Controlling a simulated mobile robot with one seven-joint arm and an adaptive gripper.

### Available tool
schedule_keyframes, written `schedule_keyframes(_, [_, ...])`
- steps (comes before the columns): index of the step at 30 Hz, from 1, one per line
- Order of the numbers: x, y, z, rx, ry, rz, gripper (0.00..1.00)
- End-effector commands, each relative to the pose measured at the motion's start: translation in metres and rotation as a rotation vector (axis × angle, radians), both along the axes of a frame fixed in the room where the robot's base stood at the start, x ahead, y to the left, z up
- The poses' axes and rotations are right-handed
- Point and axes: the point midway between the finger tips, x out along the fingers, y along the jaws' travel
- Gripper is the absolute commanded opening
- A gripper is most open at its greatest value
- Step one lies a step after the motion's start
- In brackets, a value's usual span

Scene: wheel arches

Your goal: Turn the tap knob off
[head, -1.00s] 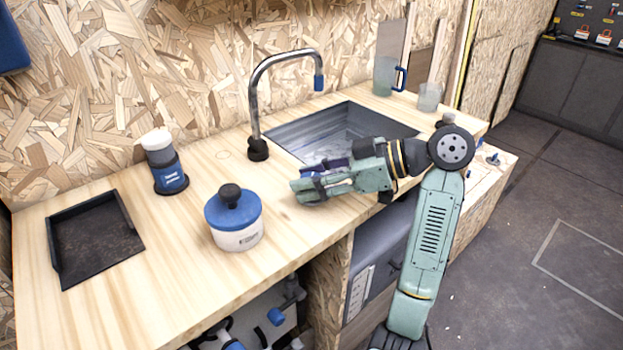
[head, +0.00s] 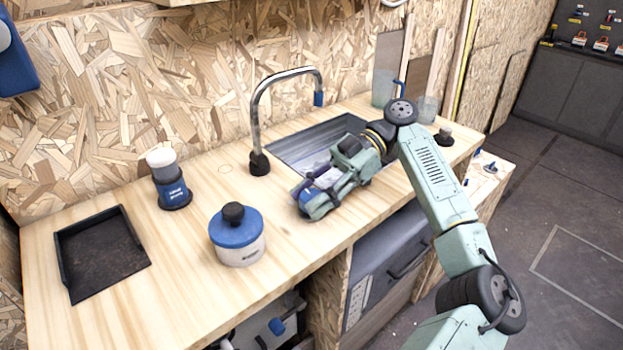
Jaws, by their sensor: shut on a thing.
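My gripper (head: 310,201) is low over the worktop at the sink's front left corner. It is shut on a small blue part (head: 309,187), apparently the tap knob, mostly hidden by the fingers. I cannot make out the knob's angle. The curved metal tap (head: 256,108) stands upright on a black base behind the sink's left end, and its blue-tipped spout hangs over the sink (head: 300,150). My gripper is apart from the spout, in front of it. No water shows clearly.
A blue-lidded white pot (head: 238,244) stands left of my gripper on the worktop (head: 180,262). Farther left are a blue and white canister (head: 170,187) and a black tray (head: 88,285). A clear jug (head: 383,88) stands behind the sink's right end.

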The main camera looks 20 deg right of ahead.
Motion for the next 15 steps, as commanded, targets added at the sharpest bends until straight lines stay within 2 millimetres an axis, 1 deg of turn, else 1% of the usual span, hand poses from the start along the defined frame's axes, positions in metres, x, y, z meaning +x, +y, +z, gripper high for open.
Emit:
schedule_keyframes(1, [-0.0003,-0.0006,0.0088,-0.004,0.004,0.019,0.10])
schedule_keyframes(9, [-0.0003,0.0004,0.0045,-0.002,0.001,0.097,0.10])
schedule_keyframes(15, [-0.0002,0.0009,0.0015,0.000,-0.003,0.118,0.10])
